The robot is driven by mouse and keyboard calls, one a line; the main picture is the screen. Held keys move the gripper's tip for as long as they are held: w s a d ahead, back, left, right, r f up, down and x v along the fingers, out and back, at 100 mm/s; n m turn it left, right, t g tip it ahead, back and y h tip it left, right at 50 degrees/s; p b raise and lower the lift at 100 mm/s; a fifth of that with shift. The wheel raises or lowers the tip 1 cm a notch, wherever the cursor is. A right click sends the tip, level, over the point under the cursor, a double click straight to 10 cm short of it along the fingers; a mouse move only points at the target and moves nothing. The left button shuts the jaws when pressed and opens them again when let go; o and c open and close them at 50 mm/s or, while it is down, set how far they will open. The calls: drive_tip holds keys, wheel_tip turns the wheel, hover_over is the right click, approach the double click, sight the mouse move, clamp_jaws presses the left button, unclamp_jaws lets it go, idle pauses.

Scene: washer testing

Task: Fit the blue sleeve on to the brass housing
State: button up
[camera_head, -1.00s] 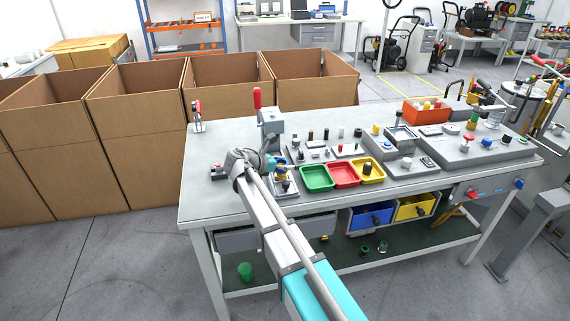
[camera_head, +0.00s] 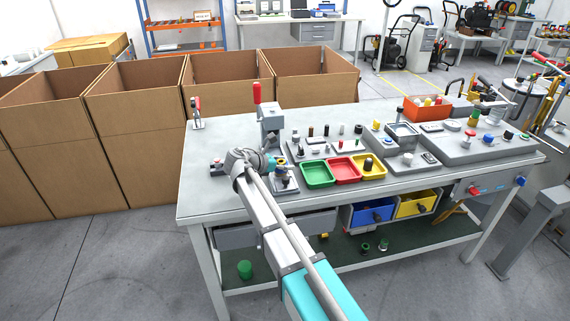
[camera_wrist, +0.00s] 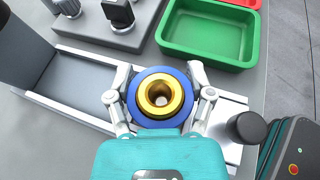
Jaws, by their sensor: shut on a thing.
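The blue sleeve (camera_wrist: 137,112) is a thick ring between the two fingers of my gripper (camera_wrist: 160,97) in the wrist view. My gripper is shut on it from both sides. The brass housing (camera_wrist: 160,84) shows as a gold ring with an open bore inside the blue ring, roughly centred. The blue sleeve surrounds it in this view, but how far down it sits is hidden. In the head view my gripper (camera_head: 274,162) is at the small grey fixture near the table's front edge, with a bit of blue (camera_head: 281,162) beside it.
A green tray (camera_wrist: 207,60) lies close to the gripper, with a red tray (camera_head: 345,183) and a yellow tray (camera_head: 382,178) beyond. A black knob (camera_wrist: 247,127) stands at the right of the fixture. A red-handled press (camera_head: 270,118) rises behind.

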idle(0.3)
drive_tip(key=o, duration=1.1)
drive_tip(key=shift+r, duration=0.15)
